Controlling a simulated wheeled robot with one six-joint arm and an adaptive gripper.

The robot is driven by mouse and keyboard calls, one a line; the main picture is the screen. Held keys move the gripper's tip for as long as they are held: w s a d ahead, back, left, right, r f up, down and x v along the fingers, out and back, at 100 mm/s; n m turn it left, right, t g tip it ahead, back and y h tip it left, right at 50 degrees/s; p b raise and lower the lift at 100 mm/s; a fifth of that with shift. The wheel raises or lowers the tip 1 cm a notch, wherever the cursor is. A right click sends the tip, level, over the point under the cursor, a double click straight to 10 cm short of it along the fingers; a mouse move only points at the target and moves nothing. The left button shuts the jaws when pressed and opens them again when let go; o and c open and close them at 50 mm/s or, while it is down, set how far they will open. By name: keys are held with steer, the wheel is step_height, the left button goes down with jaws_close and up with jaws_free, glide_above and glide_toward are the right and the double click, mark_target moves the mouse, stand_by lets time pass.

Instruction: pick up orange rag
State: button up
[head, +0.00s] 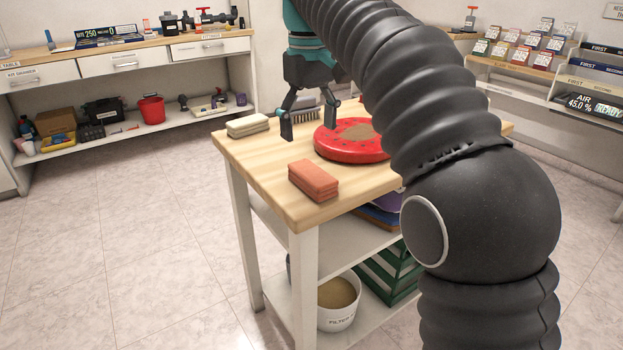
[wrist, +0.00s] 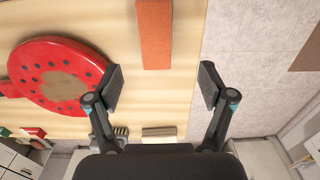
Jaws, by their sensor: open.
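The orange rag (head: 314,180) lies folded like a thick block on the wooden tabletop, near its front left edge. It also shows at the top of the wrist view (wrist: 154,35), beyond my fingertips. My gripper (head: 311,118) is open and empty above the table, behind the rag and apart from it. In the wrist view my gripper's two fingers (wrist: 162,80) stand wide apart with tabletop between them.
A round red disc with a brown patch (head: 350,150) lies right of the rag. A cream folded cloth (head: 247,125) and a dark brush (head: 304,112) lie farther back on the table (head: 262,178). A bucket (head: 338,305) stands on the lower shelf.

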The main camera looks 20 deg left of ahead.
glide_above(312, 172)
steer(key=f, duration=0.5)
steer(key=shift+s+a, duration=0.1)
steer(key=shift+s, duration=0.2)
steer(key=shift+w+f+b, duration=0.15)
steer(key=shift+f+b, duration=0.25)
steer(key=shift+f, duration=0.95)
steer(key=shift+w+f+b, duration=0.15)
steer(key=shift+f+b, duration=0.2)
steer(key=shift+f, duration=1)
steer(key=c, duration=1)
